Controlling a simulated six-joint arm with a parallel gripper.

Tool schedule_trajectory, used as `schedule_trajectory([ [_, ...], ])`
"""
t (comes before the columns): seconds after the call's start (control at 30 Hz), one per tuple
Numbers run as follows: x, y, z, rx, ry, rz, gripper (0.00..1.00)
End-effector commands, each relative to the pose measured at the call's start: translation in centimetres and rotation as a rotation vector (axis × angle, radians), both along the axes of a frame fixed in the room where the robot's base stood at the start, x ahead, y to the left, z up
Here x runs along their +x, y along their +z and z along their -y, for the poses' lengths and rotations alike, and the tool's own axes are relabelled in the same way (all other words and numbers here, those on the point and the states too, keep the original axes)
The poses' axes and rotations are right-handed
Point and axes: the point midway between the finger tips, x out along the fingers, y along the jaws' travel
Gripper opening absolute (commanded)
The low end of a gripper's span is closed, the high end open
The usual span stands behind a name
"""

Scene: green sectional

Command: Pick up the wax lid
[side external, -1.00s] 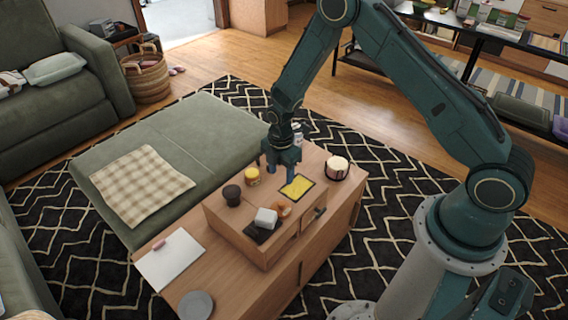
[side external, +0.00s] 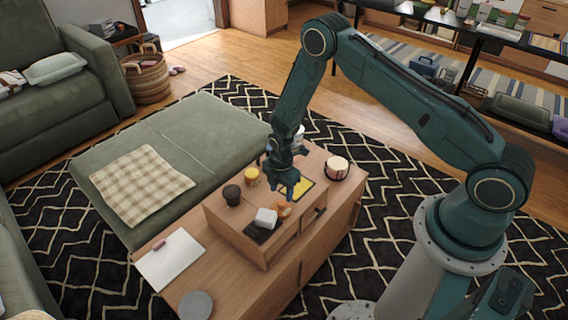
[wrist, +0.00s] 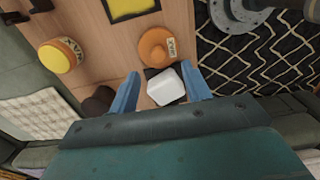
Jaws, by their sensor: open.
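The wax lid appears to be the orange round disc with a pale printed label (wrist: 155,46), lying on the wooden box top in the wrist view. In the side view its orange edge (side external: 284,211) shows just below my gripper (side external: 287,190). My gripper is open, and its two blue fingers (wrist: 160,72) point down over the box in the wrist view. The lid lies just beyond the fingertips, with nothing held. A yellow jar with a label (wrist: 61,55) stands apart at the left.
A white block (wrist: 166,86) on a black pad sits beside the lid, between the fingers in the picture. A grey plate (side external: 196,305) lies at the near end.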

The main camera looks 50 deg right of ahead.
Motion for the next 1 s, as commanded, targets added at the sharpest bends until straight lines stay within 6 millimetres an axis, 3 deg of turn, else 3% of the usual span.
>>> schedule_trajectory([
  [0.43, 0.1, -1.0, 0.0, 0.000, 0.000, 0.001, 0.48],
  [1.0, 0.2, -5.6, 0.1, 0.000, 0.000, 0.001, 0.48],
])
